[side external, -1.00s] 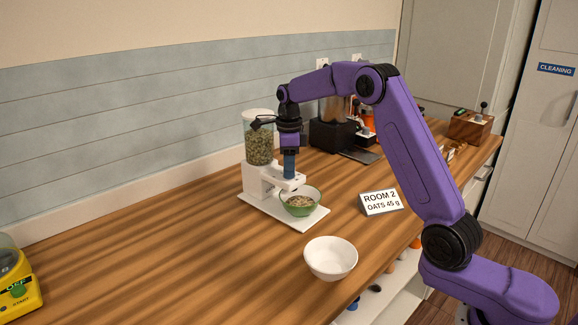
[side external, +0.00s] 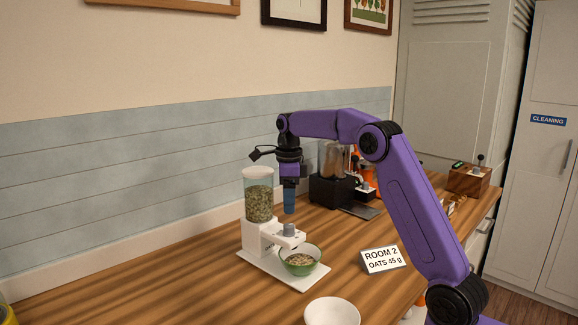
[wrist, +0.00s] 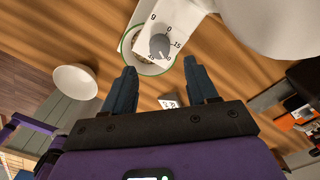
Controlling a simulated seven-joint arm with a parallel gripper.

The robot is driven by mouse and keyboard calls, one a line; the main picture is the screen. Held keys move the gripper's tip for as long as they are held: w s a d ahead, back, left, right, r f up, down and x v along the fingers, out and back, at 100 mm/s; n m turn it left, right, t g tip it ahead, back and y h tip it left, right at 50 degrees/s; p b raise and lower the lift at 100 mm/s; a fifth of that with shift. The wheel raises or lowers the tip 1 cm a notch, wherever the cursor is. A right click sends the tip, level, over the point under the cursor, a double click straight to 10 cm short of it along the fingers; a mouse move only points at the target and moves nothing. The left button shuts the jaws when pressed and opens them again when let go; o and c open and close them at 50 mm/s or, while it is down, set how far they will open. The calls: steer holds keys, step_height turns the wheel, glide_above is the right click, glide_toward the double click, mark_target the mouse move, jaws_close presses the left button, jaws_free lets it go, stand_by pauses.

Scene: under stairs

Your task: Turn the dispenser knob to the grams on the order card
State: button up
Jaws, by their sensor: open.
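The white dispenser (side external: 262,238) with a clear hopper of flakes stands on the counter. Its grey knob (side external: 288,229) sits on top of the front arm. In the wrist view the knob (wrist: 160,45) is on a dial plate (wrist: 178,24) marked g, 0, 15 and further numbers; its pointer seems turned toward the lower-left mark near 45, but this is small. The order card (side external: 382,261) reads ROOM 2, OATS 45 g. My gripper (side external: 289,210) is open and empty, above and apart from the knob; its fingers (wrist: 160,68) are spread in the wrist view.
A green bowl (side external: 300,261) with oats stands under the dispenser outlet. A white bowl (side external: 332,312) is at the front. A dark appliance (side external: 328,190) and a wooden box (side external: 467,180) stand farther back.

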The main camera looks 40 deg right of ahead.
step_height(320, 180, up, 10)
stand_by(0.6)
steer(key=shift+c, duration=0.2)
steer(key=n+t+y, duration=0.4)
steer(key=n+y, duration=0.2)
steer(key=y, duration=1.2)
glide_toward(289, 225)
steer(key=x, duration=1)
steer(key=shift+w+f, duration=0.1)
steer(key=shift+f, duration=0.1)
